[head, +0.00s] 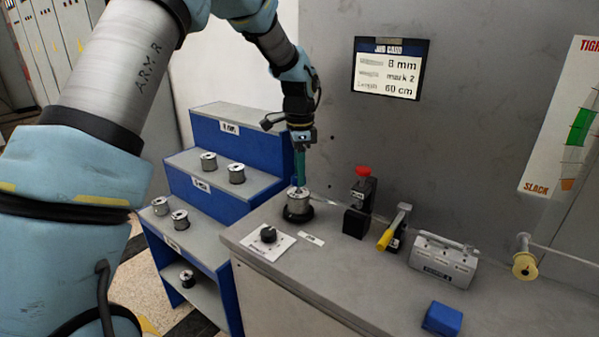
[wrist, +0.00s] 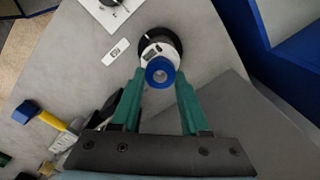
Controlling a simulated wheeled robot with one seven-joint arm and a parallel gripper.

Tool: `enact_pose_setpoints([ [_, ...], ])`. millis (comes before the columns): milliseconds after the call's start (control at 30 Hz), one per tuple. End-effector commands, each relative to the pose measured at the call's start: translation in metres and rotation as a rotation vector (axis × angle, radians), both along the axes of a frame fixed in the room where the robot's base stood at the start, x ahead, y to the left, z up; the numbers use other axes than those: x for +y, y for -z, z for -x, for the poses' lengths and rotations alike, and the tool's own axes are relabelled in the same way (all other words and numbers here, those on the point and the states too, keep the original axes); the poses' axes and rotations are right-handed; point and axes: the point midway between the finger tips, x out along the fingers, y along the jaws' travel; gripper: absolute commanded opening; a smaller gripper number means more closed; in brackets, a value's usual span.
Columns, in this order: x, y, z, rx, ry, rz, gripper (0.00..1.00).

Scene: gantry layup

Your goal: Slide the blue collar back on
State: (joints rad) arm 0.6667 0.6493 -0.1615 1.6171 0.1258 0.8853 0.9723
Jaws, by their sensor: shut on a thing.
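The blue collar (wrist: 162,72) is a small ring with a round hole, between the green fingertips of my gripper (wrist: 160,76) in the wrist view. My gripper (head: 300,182) is shut on it and points down over the spool (head: 298,203). The silver spool (wrist: 158,48) sits on a round black base (wrist: 145,50) at the bench's left end. The collar lines up roughly with the spool's middle in the wrist view. The collar is not clear in the head view, and I cannot tell whether it touches the spool or spindle.
On the grey bench (head: 350,275) are a dial plate (head: 268,240), a black block with a red knob (head: 361,200), a yellow-handled lever (head: 392,230), a grey device (head: 443,258) and a blue block (head: 442,319). A blue stepped rack (head: 225,190) with several spools stands left.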

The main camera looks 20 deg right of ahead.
Motion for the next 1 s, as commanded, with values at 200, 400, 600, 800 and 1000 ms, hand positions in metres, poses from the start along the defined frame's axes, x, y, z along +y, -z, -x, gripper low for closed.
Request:
enact_pose_setpoints([
  [200, 0.0, 0.006, 0.0, 0.0, 0.0, 0.0, 0.0],
  [400, 0.0, 0.011, 0.0, 0.0, 0.0, 0.0, 0.0],
  [600, 0.0, 0.015, 0.0, 0.0, 0.0, 0.0, 0.0],
  [800, 0.0, 0.02, 0.0, 0.0, 0.0, 0.0, 0.0],
  [1000, 0.0, 0.025, 0.0, 0.0, 0.0, 0.0, 0.0],
])
